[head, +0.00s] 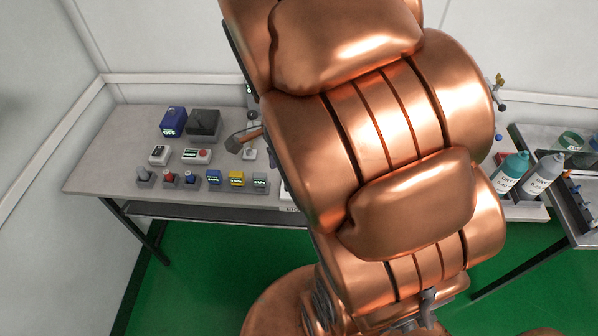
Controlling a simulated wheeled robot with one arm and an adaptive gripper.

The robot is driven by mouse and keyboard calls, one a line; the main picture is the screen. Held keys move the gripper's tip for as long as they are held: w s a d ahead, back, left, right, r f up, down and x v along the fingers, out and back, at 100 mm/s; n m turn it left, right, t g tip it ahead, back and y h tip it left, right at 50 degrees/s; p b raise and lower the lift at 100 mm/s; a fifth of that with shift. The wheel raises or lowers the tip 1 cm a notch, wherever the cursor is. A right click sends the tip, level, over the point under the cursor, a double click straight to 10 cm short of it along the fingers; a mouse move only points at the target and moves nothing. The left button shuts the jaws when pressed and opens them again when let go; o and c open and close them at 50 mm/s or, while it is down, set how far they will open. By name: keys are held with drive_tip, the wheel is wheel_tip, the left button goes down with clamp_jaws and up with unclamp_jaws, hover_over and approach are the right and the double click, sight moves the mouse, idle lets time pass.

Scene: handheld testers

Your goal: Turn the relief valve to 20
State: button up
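No 20 or other readable scale shows, and I cannot tell for sure which thing is the relief valve. A small fitting with a yellowish top (498,80) shows just right of my arm, partly hidden behind it; it may be a valve. Several small testers stand in a row on the table, among them a blue one (214,178), a yellow one (236,178) and a grey one (260,180), with small lit displays too small to read. My copper arm fills the middle of the head view and hides much of the table. My gripper does not show.
The grey table (100,170) also bears a blue box (173,122), a black box (204,123), white boxes (197,156) and a dark hammer-like piece (238,143). A teal bottle (511,172) and a grey bottle (544,175) stand at the right. The table's left end is clear.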

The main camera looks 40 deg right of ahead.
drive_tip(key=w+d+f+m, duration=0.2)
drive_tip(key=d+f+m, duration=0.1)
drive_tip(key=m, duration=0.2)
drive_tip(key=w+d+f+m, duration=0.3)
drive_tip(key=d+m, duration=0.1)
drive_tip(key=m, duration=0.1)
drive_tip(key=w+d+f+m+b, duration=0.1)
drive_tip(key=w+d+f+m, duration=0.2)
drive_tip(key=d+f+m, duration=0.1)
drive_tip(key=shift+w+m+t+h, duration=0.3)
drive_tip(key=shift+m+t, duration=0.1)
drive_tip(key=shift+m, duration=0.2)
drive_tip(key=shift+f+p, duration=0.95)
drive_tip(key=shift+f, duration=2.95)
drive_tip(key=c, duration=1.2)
